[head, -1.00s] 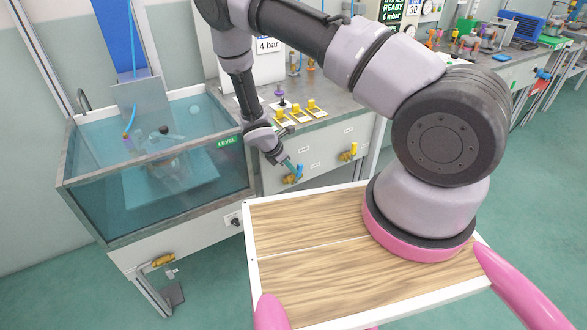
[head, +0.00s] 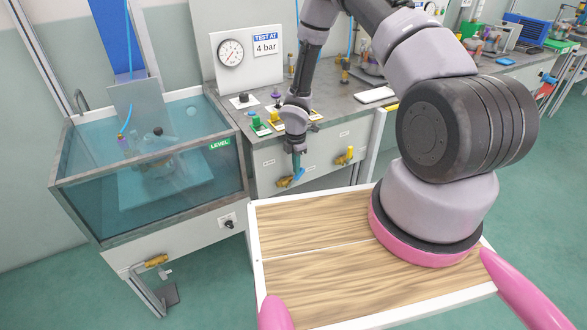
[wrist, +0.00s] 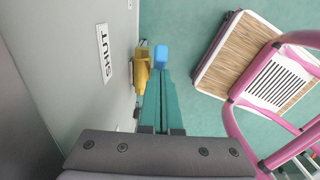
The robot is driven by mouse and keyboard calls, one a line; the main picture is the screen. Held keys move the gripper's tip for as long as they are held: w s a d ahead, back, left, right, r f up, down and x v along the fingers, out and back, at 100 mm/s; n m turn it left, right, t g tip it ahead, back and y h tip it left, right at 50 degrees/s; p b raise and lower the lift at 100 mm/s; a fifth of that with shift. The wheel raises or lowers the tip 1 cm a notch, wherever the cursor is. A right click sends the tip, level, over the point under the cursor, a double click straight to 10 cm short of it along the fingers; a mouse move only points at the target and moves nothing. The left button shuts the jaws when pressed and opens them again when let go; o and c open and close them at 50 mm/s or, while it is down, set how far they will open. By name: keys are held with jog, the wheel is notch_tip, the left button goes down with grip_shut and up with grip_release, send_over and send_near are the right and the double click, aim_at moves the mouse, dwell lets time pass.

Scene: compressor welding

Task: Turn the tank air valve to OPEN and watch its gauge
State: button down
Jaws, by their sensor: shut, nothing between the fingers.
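The tank air valve has a brass body (head: 285,182) and a blue handle (head: 301,174), low on the grey bench front. In the wrist view its brass body (wrist: 141,70) stands against the panel, and the blue handle (wrist: 162,55) shows at the fingertips. My gripper (head: 298,167) points down at the handle with its teal fingers shut and nothing between them; it also shows in the wrist view (wrist: 162,72). I cannot tell whether the fingers touch the handle.
A water tank (head: 150,175) stands to the left. Another brass valve with a yellow handle (head: 346,156) is to the right on the panel. A sign (head: 265,44) reads "TEST AT 4 bar". Small coloured fittings (head: 258,126) stand on the bench. My wooden deck is in front.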

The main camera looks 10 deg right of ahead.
aim_at(304, 169)
jog(key=shift+w+d+f+g+y, duration=0.2)
jog(key=shift+d+f+y, duration=0.1)
jog(key=shift+d+y, duration=0.3)
jog(key=shift+w+d+f+g+y, duration=0.2)
jog(key=shift+d+y, duration=0.25)
jog(key=shift+y, duration=0.35)
jog(key=shift+w+d+f+g+y, duration=0.1)
jog(key=shift+d+f+g+y, duration=0.1)
jog(key=shift+d+f+y, duration=0.3)
jog(key=shift+w+d+f, duration=0.15)
jog(key=shift+d+f, duration=0.35)
jog(key=shift+f, duration=0.1)
jog(key=shift+w+d+f, duration=0.15)
jog(key=shift+d+f, duration=0.35)
jog(key=shift+f, duration=0.15)
